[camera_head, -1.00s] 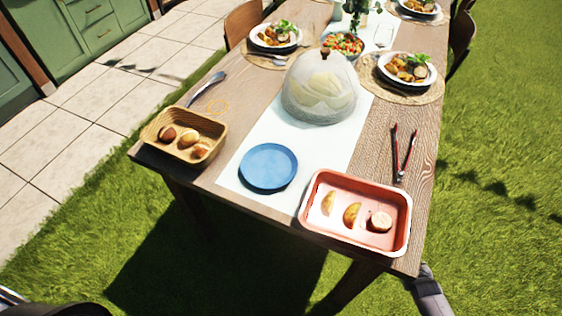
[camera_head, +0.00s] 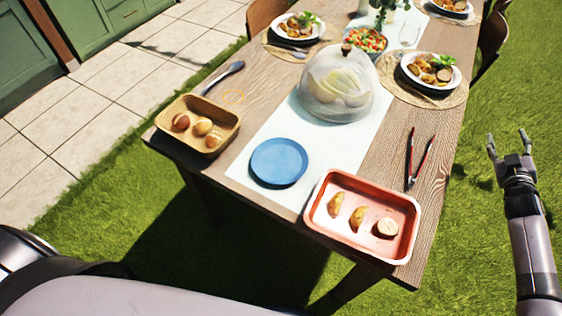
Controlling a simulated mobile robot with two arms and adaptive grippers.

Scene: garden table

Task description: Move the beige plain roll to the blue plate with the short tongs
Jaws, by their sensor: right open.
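Three small rolls lie in the tan basket (camera_head: 228,137) at the table's left corner. The middle one (camera_head: 203,126) looks the most beige; they are too small to tell which is plain. A round pale piece (camera_head: 387,228) lies in the red tray at the front right. The blue plate (camera_head: 278,162) is empty, between basket and tray. Red-and-black tongs (camera_head: 410,172) lie spread on the wood behind the tray. My right gripper (camera_head: 507,138) is open and empty over the grass, right of the table and apart from the tongs. My left gripper is out of view.
The red tray (camera_head: 329,231) also holds two golden wedges (camera_head: 347,211). A mesh dome (camera_head: 338,88) stands behind the blue plate. A dark-handled utensil (camera_head: 222,78) lies by the left edge. Filled plates stand farther back. Wood around the tongs is clear.

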